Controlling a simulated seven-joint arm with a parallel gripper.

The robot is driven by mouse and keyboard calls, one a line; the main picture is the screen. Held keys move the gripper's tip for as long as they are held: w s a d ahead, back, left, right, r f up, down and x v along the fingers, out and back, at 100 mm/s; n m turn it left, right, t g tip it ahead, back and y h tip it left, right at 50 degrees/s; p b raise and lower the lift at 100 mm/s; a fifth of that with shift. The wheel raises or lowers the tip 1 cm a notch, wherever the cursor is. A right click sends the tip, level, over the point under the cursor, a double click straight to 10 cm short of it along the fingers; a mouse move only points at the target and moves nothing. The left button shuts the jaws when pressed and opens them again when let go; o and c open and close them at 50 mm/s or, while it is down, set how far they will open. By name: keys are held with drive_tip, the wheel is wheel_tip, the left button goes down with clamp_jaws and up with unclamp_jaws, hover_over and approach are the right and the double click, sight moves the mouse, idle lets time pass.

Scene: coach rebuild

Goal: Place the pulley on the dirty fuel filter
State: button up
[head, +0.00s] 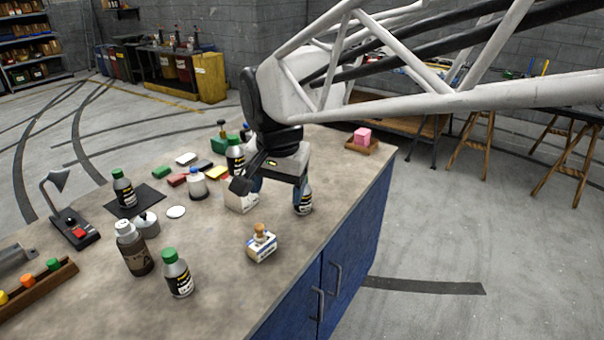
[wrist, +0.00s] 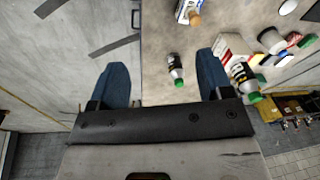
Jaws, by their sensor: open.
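My gripper (head: 278,192) is open and empty above the right part of the bench, pointing down. In the wrist view its blue fingers (wrist: 161,62) stand wide apart, with a green-capped bottle (wrist: 175,68) showing between them, lower down. The same bottle (head: 304,200) is partly hidden by a finger in the head view. I cannot tell for sure which thing is the pulley; a flat white disc (head: 176,212) lies mid-bench.
A white box (head: 240,199) stands beside my gripper. A small box with a wooden knob (head: 262,244) is nearer the front. Several bottles, a black lamp-like tool (head: 71,226) and a wooden tray (head: 38,287) stand left. A pink cube (head: 363,136) sits at the far right.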

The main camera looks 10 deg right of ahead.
drive_tip(key=s+d+f+n, duration=0.2)
drive_tip(key=s+d, duration=0.4)
drive_tip(key=s, duration=0.1)
drive_tip(key=s+d+f+n+t, duration=0.1)
drive_tip(key=s+d+f+n, duration=0.2)
drive_tip(key=s+d, duration=0.3)
drive_tip(key=shift+s+f+h, duration=0.25)
drive_tip(key=shift+s+h, duration=0.05)
drive_tip(key=shift+s, duration=0.5)
